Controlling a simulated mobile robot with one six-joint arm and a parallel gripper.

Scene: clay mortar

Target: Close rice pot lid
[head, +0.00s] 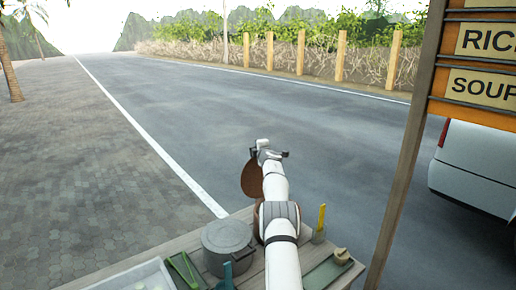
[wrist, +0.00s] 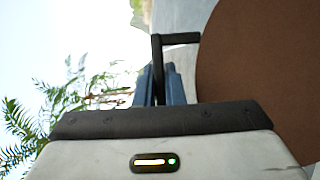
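My gripper (head: 268,153) is raised above the far edge of the wooden counter, out over the road. A brown round lid (head: 251,178) hangs on edge at its left side. In the wrist view the lid (wrist: 262,75) fills the right side, and its dark handle (wrist: 178,39) runs between the blue fingers of my gripper (wrist: 163,85), which look shut on it. A brown rounded thing (head: 257,214), perhaps the rice pot, is mostly hidden behind my arm. A grey pot (head: 228,247) with its lid on stands left of my arm.
A white tray (head: 135,277) and green tongs (head: 184,270) lie at the counter's left. A yellow-handled utensil (head: 321,218) stands right of my arm, near a green board (head: 327,273). A wooden post (head: 405,150) rises at right. The air around the raised lid is clear.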

